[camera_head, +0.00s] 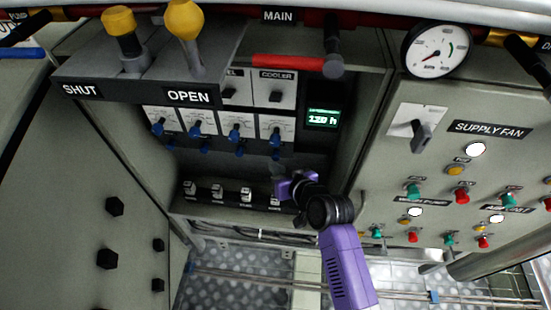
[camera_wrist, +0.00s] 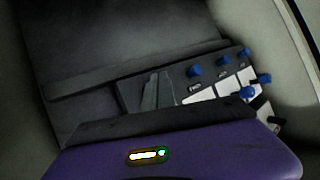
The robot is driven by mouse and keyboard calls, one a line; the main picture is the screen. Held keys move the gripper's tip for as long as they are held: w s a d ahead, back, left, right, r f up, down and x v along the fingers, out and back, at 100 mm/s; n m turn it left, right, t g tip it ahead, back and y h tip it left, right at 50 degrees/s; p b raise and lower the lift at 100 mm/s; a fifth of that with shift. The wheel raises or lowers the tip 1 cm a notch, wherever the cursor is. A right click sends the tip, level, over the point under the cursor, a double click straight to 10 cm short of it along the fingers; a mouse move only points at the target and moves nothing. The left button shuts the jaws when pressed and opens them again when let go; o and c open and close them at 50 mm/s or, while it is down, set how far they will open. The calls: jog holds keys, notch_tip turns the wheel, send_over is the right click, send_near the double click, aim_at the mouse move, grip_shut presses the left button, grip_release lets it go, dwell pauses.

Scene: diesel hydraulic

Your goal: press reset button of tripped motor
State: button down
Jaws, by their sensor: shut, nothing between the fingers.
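A row of small blue buttons, such as this left one (camera_head: 203,150), sits under white motor panels (camera_head: 196,122) with blue handles (camera_head: 158,127). I cannot read which motor is tripped. My purple gripper (camera_head: 279,172) is shut and empty, just below the rightmost blue button (camera_head: 276,155) and slightly apart from it in the head view. In the wrist view, the grey fingers (camera_wrist: 155,90) point at the panel's dark lower strip. Three blue buttons, one of them nearest the fingers (camera_wrist: 195,71), show to their right. The rightmost motor's button is not visible there, perhaps behind the fingers.
Small white-topped switches (camera_head: 217,191) line the ledge below. A green display (camera_head: 323,118) sits right of the motor panels. A red-handled lever (camera_head: 290,62) and yellow-knobbed levers (camera_head: 185,20) stick out above. The supply fan panel (camera_head: 490,130) slopes on the right with lit lamps.

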jog(key=shift+w, duration=0.25)
jog(key=shift+w+b, duration=0.35)
jog(key=shift+w, duration=0.15)
dwell(0.8)
jog(key=shift+s, duration=0.1)
jog(key=shift+s+p, duration=0.5)
jog(key=shift+s, duration=0.35)
jog(key=shift+s+a+p, duration=0.1)
jog(key=shift+s+p, duration=1.1)
jog(key=shift+s, duration=1.3)
